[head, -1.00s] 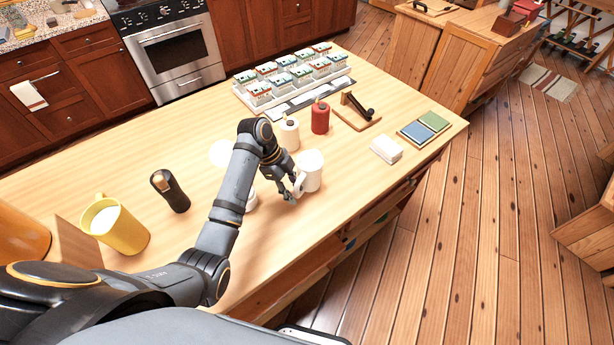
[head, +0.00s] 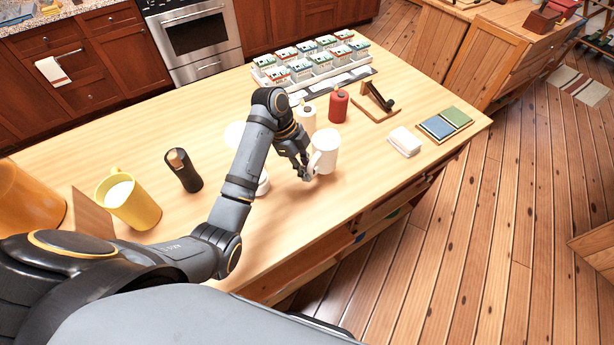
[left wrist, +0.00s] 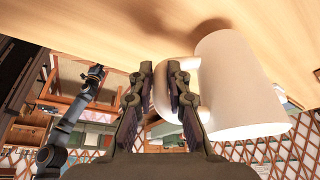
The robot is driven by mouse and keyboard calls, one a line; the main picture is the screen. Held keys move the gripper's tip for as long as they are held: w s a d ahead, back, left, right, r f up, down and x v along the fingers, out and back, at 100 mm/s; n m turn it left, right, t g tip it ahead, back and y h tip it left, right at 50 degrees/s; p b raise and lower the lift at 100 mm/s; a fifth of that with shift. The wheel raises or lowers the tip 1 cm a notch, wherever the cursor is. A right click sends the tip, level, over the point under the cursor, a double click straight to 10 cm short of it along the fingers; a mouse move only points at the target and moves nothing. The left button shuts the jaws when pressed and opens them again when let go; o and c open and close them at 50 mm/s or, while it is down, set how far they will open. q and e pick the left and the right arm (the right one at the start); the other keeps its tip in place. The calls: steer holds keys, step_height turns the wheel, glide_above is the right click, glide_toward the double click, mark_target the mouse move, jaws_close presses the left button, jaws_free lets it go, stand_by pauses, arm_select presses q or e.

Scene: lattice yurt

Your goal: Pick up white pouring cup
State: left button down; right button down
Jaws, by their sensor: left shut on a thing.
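The white pouring cup (head: 326,149) is near the right front part of the wooden table (head: 405,190). It also shows large in the left wrist view (left wrist: 238,88). My left gripper (head: 307,174) is shut on the cup's handle, with the fingers (left wrist: 160,98) at the handle in the left wrist view. A shadow lies on the wood close to the cup; I cannot tell how far its base is from the table. My right arm shows small at the left of that view, its gripper (left wrist: 95,72) too small to read.
A white candle (head: 308,117) and a red candle (head: 338,105) stand just behind the cup.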

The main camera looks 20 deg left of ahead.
arm_select(q)
steer(key=a+r+p, duration=0.1)
steer(key=a+r, duration=0.2)
steer(key=a, duration=0.1)
steer(key=a+r+p, duration=0.1)
steer(key=a+r, duration=0.2)
steer(key=a, duration=0.2)
steer(key=s+a+r+p, duration=0.1)
steer(key=a+r, duration=0.2)
steer(key=a, duration=0.1)
steer(key=shift+s+a+r+p, duration=0.1)
steer(key=shift+a+r+p, duration=0.1)
steer(key=shift+p, duration=0.2)
steer(key=shift+a+r, duration=0.1)
steer(key=shift+a, duration=0.1)
steer(key=shift+s+r, duration=0.1)
steer(key=shift+r, duration=0.1)
